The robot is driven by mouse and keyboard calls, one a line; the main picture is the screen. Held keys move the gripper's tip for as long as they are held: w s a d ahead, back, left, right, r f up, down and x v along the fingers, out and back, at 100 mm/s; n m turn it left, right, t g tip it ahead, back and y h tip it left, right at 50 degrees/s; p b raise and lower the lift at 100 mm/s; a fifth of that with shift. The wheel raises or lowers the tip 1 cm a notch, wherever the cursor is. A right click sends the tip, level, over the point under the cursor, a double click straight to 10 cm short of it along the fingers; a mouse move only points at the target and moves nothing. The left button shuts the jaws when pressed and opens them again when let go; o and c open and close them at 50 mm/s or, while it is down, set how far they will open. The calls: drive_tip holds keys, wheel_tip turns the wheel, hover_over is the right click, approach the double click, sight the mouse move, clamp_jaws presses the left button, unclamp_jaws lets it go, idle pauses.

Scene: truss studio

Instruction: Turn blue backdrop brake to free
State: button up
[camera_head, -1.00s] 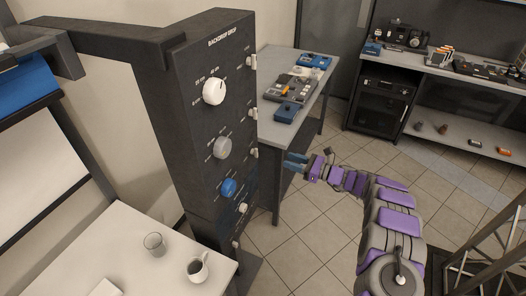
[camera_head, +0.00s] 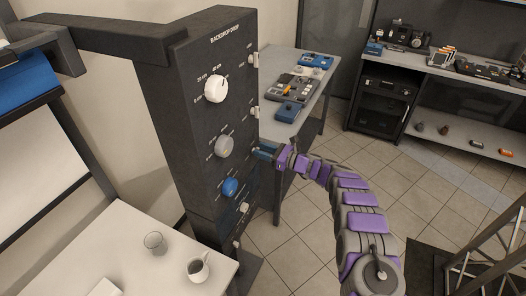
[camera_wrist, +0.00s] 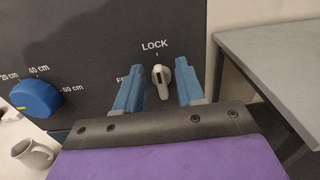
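The dark backdrop panel (camera_head: 190,130) carries several dials. In the wrist view, a small light-grey lever (camera_wrist: 162,80) sits below the word LOCK, its dark mark toward that word. My gripper (camera_wrist: 158,68) is open, one blue finger on each side of the lever, with gaps showing. In the head view my gripper (camera_head: 263,150) is at the panel's right edge and hides this lever.
A white dial (camera_head: 216,89) and a grey dial (camera_head: 224,146) are above the blue one. A grey table (camera_head: 283,130) with blue equipment stands close behind the panel. A white table (camera_head: 130,255) with a mug (camera_head: 198,267) and a glass (camera_head: 154,243) is at lower left.

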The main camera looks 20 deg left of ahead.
clamp_jaws()
